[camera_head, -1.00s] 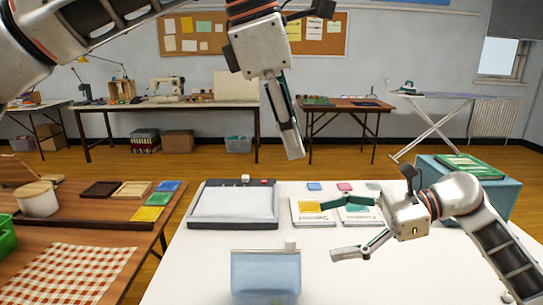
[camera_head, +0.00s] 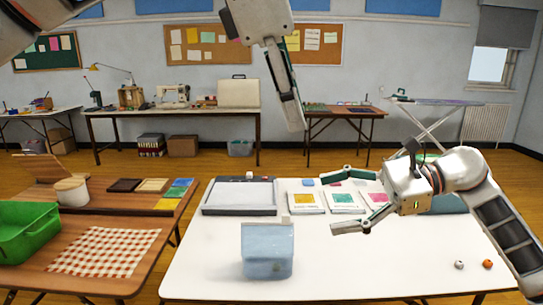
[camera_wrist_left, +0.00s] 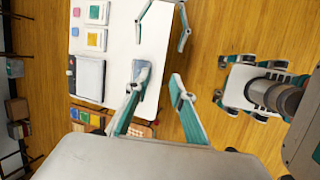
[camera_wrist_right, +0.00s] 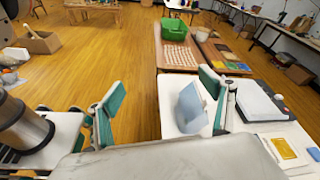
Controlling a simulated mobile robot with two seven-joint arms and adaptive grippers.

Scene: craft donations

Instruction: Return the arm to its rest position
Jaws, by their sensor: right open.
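My left gripper (camera_head: 291,105) hangs fingers-down at the top centre of the head view, apart from everything, with its arm mostly out of frame. In the left wrist view its two fingers (camera_wrist_left: 158,85) are spread with nothing between them. My right gripper (camera_head: 330,204) points left above the right part of the white table (camera_head: 350,265), fingers spread and empty. The right wrist view also shows its fingers (camera_wrist_right: 160,88) apart.
A paper trimmer-like board (camera_head: 240,197) and colour-square cards (camera_head: 303,201) lie along the table's back edge. Two small balls (camera_head: 459,265) (camera_head: 487,264) sit at the right. A brown table (camera_head: 90,281) with a green crate (camera_head: 30,232) stands left.

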